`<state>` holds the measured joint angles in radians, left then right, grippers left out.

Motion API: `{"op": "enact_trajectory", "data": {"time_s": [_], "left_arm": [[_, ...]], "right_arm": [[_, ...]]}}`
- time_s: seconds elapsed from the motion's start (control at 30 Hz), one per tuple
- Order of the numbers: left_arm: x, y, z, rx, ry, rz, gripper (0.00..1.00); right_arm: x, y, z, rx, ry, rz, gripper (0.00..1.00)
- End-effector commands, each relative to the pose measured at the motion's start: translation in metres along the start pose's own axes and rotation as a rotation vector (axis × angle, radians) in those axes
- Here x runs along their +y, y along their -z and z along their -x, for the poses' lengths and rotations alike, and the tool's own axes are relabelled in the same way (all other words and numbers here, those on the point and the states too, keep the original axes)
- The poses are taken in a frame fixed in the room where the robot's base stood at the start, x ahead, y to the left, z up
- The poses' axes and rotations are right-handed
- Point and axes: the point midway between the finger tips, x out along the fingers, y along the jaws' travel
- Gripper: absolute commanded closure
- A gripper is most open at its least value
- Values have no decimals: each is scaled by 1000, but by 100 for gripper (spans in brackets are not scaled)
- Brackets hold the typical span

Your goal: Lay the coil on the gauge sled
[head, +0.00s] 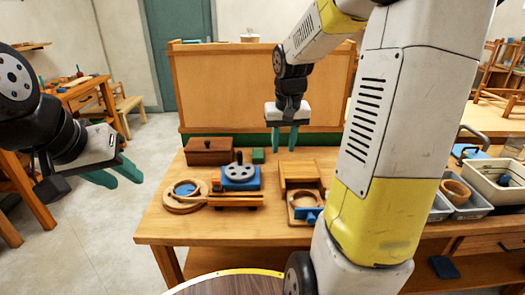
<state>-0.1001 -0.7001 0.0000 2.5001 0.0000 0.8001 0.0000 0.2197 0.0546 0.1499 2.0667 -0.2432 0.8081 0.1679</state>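A flat tan wooden ring (170,203) with a blue centre lies at the left of the table; I cannot tell if it is the coil. A smaller tan ring (304,194) sits in a wooden frame with a blue block (308,215) at its front, right of the table's middle. I cannot tell for sure which piece is the gauge sled. My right gripper (284,148) points down, open and empty, above the back of the table. My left gripper (122,174) is open and empty, off the table's left side.
A blue block with a grey wheel (240,172) stands at a low wooden cart (235,201). A brown box (209,150) and a green block (258,156) are behind. Grey bins (470,208) stand at the right. The table's (185,230) front left is clear.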

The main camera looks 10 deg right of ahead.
Motion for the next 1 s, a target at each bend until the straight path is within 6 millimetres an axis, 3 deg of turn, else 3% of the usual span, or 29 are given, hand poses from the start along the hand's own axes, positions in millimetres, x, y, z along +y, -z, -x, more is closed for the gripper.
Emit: {"op": "enact_trajectory", "data": {"time_s": [0.03,0.2,0.33,0.5,0.67,1.0], "left_arm": [[0,0,0,0,0,0,64],[0,0,0,0,0,0,64],[0,0,0,0,0,0,64],[0,0,0,0,0,0,64],[0,0,0,0,0,0,64],[0,0,0,0,0,0,64]], "right_arm": [[-9,-15,24,41,10,16,68],[-35,-71,80,156,72,62,68],[-50,-114,105,235,135,93,68],[-62,-152,118,303,203,122,68],[-66,-165,120,325,229,132,68],[-66,-165,120,326,230,132,68]]}}
